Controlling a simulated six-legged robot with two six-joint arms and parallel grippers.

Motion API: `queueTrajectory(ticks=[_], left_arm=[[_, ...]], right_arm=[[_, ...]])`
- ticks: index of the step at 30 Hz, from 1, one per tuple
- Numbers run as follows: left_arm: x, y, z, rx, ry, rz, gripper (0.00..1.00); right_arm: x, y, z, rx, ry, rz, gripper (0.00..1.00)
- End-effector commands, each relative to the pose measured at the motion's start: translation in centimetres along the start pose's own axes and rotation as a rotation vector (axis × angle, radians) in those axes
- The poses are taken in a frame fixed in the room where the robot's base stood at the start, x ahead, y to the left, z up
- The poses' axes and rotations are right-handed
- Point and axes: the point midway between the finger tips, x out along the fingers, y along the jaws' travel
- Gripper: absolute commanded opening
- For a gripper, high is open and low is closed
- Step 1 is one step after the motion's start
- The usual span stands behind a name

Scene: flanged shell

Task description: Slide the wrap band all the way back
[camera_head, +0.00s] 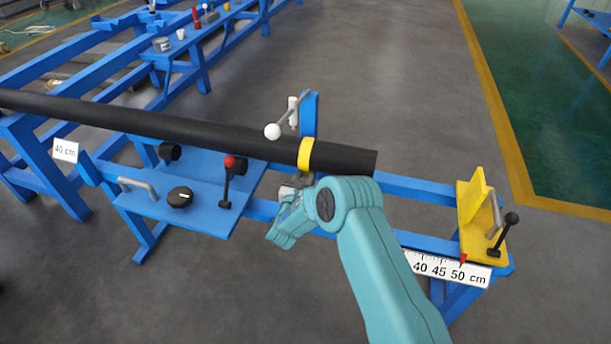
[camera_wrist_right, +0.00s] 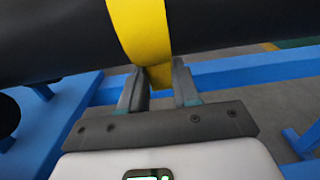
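The yellow wrap band (camera_head: 306,154) goes around the long black pipe (camera_head: 200,130), near the pipe's right end. In the right wrist view the band (camera_wrist_right: 142,28) crosses the pipe (camera_wrist_right: 230,22), and its lower tab (camera_wrist_right: 159,76) hangs below. My right gripper (camera_head: 298,183) is just under the band. Whether a finger touches the tab is unclear. My left gripper is not in view.
A blue frame carries the pipe, with a white-knobbed lever (camera_head: 272,131) beside the band. A blue plate (camera_head: 165,207) holds a red-knobbed lever (camera_head: 229,162) and a black dial (camera_head: 179,197). A yellow stop (camera_head: 474,215) and a scale (camera_head: 445,269) are at right.

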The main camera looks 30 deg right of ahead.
Motion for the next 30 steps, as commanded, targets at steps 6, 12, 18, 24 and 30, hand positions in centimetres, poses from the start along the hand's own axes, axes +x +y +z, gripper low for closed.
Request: queueTrajectory(ticks=[6, 12, 18, 24, 30], left_arm=[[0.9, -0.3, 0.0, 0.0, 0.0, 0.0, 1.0], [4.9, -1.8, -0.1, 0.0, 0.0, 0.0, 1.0], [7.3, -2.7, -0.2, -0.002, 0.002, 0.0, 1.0], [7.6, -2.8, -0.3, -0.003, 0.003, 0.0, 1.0], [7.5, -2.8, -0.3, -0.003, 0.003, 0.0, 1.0]], right_arm=[[0.0, 0.8, -0.4, 0.0, -0.002, 0.002, 0.0], [0.0, 5.2, -1.0, 0.004, -0.007, 0.002, 0.0], [0.1, 8.9, -0.6, 0.003, -0.004, -0.001, 0.0], [0.0, 10.0, -0.1, 0.0, 0.001, 0.001, 0.0], [0.0, 10.0, 0.0, 0.0, 0.002, 0.002, 0.0]])
